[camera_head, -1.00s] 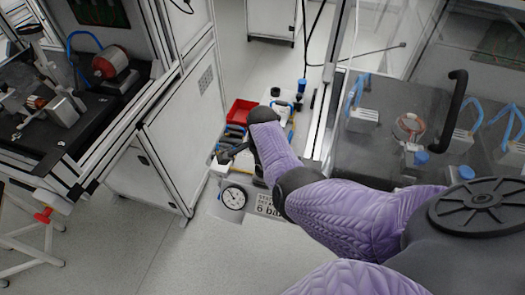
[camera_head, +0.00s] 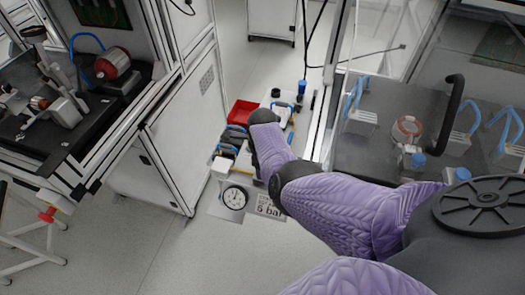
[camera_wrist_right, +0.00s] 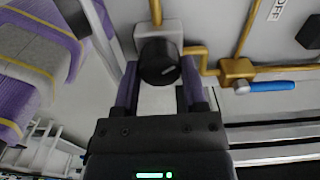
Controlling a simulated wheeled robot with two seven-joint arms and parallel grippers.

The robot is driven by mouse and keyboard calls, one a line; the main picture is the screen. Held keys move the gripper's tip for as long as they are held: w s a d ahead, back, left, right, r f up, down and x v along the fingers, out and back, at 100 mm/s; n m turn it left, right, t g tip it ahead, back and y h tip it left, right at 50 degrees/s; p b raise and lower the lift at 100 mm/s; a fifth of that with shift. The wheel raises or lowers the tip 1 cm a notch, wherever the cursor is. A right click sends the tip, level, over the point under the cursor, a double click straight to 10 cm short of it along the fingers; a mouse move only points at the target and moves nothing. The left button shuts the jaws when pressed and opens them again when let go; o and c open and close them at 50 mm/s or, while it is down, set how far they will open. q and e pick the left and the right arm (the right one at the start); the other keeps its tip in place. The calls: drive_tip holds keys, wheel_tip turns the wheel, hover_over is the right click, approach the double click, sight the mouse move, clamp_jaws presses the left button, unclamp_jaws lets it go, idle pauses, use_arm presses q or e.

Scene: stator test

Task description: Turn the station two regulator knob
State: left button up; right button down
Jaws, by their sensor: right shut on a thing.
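In the right wrist view a dark round regulator knob (camera_wrist_right: 156,64) with a light mark on its face sits on a pale body joined to brass pipes. My right gripper (camera_wrist_right: 159,84) has one finger on each side of the knob and is shut on it. In the head view my right forearm hides the knob and most of the gripper. A round white gauge (camera_head: 234,198) shows just below, beside a sign (camera_head: 268,207) that appears to read 5 bar. My left gripper is in neither view.
A brass pipe with a blue-handled valve (camera_wrist_right: 270,86) runs right of the knob. A white cabinet (camera_head: 180,130) stands left; a bench with a black handle (camera_head: 443,110) stands right. The floor in front is clear.

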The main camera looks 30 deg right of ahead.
drive_tip(key=shift+m, duration=0.4)
drive_tip(key=shift+c, duration=0.7)
unclamp_jaws()
wheel_tip(320, 180, up, 9)
drive_tip(key=p, duration=0.6)
drive_tip(key=shift+r, duration=0.5)
